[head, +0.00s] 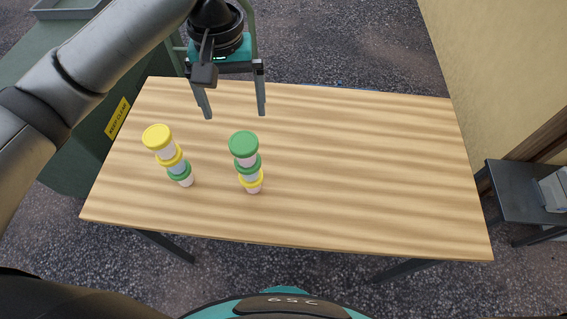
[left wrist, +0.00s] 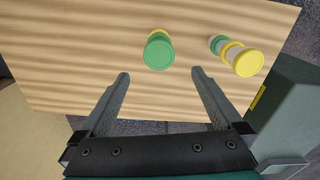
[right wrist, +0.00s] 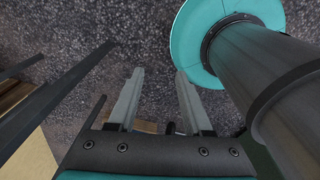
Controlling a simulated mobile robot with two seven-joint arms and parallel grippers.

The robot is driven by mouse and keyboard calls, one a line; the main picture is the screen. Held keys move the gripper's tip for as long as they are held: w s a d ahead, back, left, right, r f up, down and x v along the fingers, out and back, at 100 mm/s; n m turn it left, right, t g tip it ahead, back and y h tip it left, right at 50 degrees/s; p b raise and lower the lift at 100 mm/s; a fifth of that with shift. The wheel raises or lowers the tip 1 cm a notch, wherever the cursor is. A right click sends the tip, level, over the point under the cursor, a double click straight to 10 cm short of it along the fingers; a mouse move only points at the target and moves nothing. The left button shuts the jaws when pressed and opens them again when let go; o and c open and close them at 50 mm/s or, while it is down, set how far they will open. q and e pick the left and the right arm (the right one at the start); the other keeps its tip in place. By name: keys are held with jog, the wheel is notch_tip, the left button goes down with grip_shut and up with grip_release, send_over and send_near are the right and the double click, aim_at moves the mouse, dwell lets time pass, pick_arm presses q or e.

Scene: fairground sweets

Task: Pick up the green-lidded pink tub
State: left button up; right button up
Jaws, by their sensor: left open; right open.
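Two stacks of small lidded tubs stand on the wooden table. The right stack in the head view has a green-lidded tub (head: 243,144) on top, its body pale pinkish, over another green-lidded tub (head: 248,171) and a yellow-lidded one. The left stack has two yellow-lidded tubs over a green-lidded one (head: 181,175). Body colours are faint, so which is truly pink is hard to tell. My left gripper (head: 236,116) is open and empty, behind the right stack; the top green lid (left wrist: 159,54) shows just beyond its fingertips. My right gripper (right wrist: 160,72) is open and empty.
The yellow-topped stack (head: 158,136) stands close on the left of the green-topped one. The table's right half (head: 370,170) is bare. A green cabinet (head: 70,150) adjoins the left edge, and a dark side table (head: 510,190) stands at right. My right gripper is over dark ground.

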pick_arm(q)
jog(key=b, duration=0.1)
send_over(242, 143)
notch_tip(242, 143, down, 6)
jog(key=shift+a+f, duration=0.1)
notch_tip(242, 143, down, 3)
jog(key=shift+r, duration=0.15)
jog(key=shift+f+b, duration=0.35)
jog(key=shift+f, duration=0.5)
notch_tip(242, 143, down, 5)
jog(key=shift+w+r, duration=0.1)
jog(key=shift+r, duration=0.1)
jog(key=c, duration=1.3)
pick_arm(e)
jog(key=shift+w+a+f, duration=0.2)
jog(key=shift+a+f, duration=0.15)
jog(key=shift+f, duration=0.2)
jog(key=shift+w+a+f, duration=0.15)
jog(key=shift+a+f, duration=0.2)
jog(key=shift+f, duration=0.15)
